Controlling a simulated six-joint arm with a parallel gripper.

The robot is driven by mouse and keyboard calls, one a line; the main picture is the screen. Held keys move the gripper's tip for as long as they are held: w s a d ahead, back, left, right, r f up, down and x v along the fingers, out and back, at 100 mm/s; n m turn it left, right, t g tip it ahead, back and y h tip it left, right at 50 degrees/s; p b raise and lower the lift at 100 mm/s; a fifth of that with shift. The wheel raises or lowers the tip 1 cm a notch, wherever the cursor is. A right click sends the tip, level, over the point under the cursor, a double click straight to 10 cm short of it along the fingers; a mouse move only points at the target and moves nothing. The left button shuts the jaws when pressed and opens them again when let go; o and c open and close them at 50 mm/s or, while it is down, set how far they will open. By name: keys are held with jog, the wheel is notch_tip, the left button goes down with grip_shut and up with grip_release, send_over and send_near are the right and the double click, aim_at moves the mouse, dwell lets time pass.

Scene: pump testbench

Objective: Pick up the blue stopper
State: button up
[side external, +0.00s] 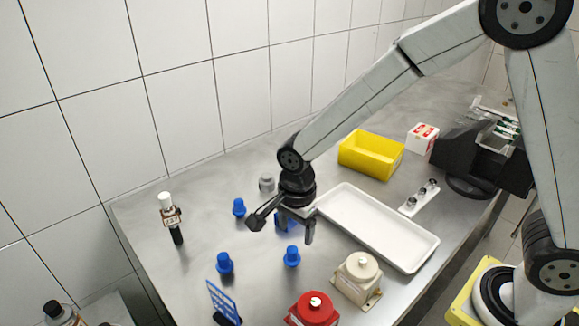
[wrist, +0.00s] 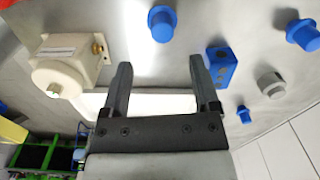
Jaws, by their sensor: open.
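Several blue stoppers stand on the grey metal table. In the side view, one (side external: 292,256) is in front of my gripper, one (side external: 224,262) is to its left and one (side external: 239,207) is further back. Which one the task means cannot be told. The wrist view shows a blue stopper (wrist: 162,22) beyond the fingertips, one (wrist: 302,35) at upper right and a smaller-looking one (wrist: 243,114) at right. My gripper (side external: 296,230) points down above the table, open, with nothing between its fingers (wrist: 160,66). A blue block (wrist: 221,67) lies beside the right finger, partly hidden behind my gripper in the side view.
A white tray (side external: 428,257) lies to the right, with a yellow bin (side external: 371,161) behind it. A cream pump (side external: 358,277) and a red pump (side external: 313,309) stand in front. A blue rack (side external: 223,303), a grey knob-like part (side external: 267,183) and a dark bottle (side external: 174,222) are nearby.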

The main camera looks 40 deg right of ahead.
aim_at(292, 248)
jog(key=shift+w+a+f+m, duration=0.1)
jog(key=shift+a+m, duration=0.2)
jog(key=shift+a, duration=0.05)
jog(key=shift+f, duration=1.3)
jog(key=shift+f, duration=0.15)
jog(key=shift+f, duration=2.45)
jog(key=shift+c, duration=0.2)
grip_shut()
